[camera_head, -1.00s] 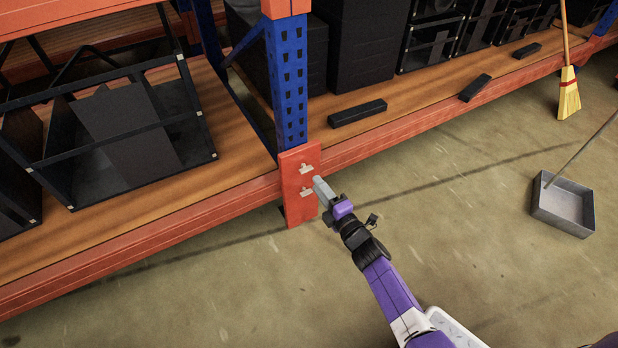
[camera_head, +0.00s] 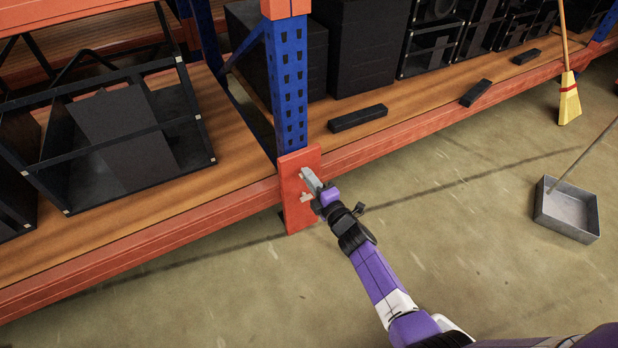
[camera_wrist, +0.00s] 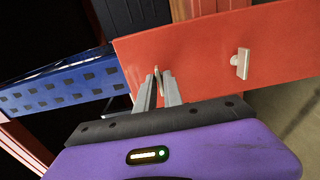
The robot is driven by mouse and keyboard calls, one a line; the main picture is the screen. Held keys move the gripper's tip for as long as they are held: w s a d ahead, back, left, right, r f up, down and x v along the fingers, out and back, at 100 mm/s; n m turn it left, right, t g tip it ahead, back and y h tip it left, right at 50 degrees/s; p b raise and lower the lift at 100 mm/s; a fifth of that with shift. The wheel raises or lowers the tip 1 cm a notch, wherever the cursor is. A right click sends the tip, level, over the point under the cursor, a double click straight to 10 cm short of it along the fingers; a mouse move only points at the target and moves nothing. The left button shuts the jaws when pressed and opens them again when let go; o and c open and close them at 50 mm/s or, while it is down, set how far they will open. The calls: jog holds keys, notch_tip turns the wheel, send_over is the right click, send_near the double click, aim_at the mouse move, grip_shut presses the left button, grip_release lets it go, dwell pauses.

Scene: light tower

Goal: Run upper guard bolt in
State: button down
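The upper guard bolt (camera_wrist: 158,82) is a small pale tab on the orange guard plate (camera_wrist: 205,58). In the wrist view it stands between the tips of my gripper (camera_wrist: 159,92). The two grey fingers are close together and appear shut on it. In the head view my gripper (camera_head: 311,182) reaches the plate from the lower right and mostly covers this bolt. The lower guard bolt (camera_wrist: 241,63), a pale T-shaped piece, is free to the right in the wrist view. It also shows in the head view (camera_head: 305,197), just below my fingers.
A blue perforated rack post (camera_head: 287,90) rises above the plate. Orange beams (camera_head: 200,213) and wooden shelves run to both sides, with a black frame at left and black boxes at right. A dustpan (camera_head: 567,208) and a broom (camera_head: 569,97) stand right. The floor in front is clear.

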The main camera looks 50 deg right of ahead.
jog(key=shift+m, duration=0.3)
jog(key=shift+s+a+f+n+p, duration=0.1)
jog(key=shift+n+p, duration=2.25)
jog(key=shift+n, duration=3.15)
jog(key=shift+s+f+n+p, duration=0.1)
jog(key=shift+n+p, duration=2.25)
jog(key=shift+n, duration=3.15)
